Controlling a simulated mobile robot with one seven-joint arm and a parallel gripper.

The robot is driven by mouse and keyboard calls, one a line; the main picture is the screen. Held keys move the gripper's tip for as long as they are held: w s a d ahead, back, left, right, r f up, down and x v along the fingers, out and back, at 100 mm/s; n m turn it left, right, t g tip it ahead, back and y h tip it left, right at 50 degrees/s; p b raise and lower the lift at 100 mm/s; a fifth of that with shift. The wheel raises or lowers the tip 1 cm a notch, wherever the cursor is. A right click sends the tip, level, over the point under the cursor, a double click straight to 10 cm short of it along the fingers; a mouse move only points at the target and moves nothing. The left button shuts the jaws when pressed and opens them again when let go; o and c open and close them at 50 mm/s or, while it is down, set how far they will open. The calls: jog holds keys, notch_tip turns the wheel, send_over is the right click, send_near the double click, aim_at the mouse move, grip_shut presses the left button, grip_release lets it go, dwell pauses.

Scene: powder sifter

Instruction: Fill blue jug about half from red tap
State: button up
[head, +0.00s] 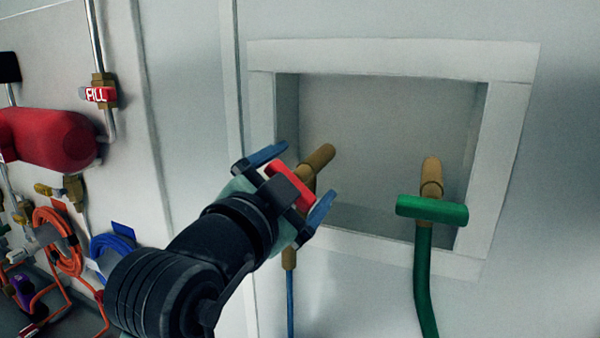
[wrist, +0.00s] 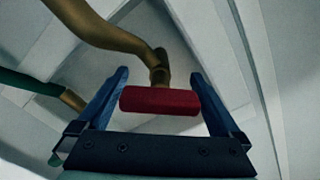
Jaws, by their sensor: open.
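The red tap handle (head: 291,186) is on a brass tap (head: 318,159) at the left of a white-framed wall recess. My gripper (head: 293,184) is open around the red handle, with one blue finger on each side. In the wrist view the red handle (wrist: 160,101) lies crosswise between the fingertips (wrist: 160,85), with a small gap at the ends. The brass pipe (wrist: 105,35) runs up to the left from it. A thin blue hose (head: 290,300) hangs below the red tap, partly hidden by my arm. No blue jug shows in either view.
A green tap handle (head: 432,208) with a green hose (head: 423,280) is at the recess's right. The recess frame (head: 510,150) surrounds both taps. At left are a red tank (head: 45,138), a FILL valve (head: 100,95), and coiled orange (head: 58,243) and blue hoses (head: 110,247).

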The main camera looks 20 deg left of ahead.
jog(key=c, duration=1.1)
jog(key=shift+o, duration=0.2)
jog(key=shift+d+n, duration=0.1)
jog(key=shift+n, duration=0.3)
jog(key=n, duration=0.3)
jog(key=shift+p, duration=0.3)
jog(key=shift+n+p, duration=0.5)
jog(key=shift+n, duration=1.6)
jog(key=o, duration=1.1)
jog(key=shift+c, duration=0.2)
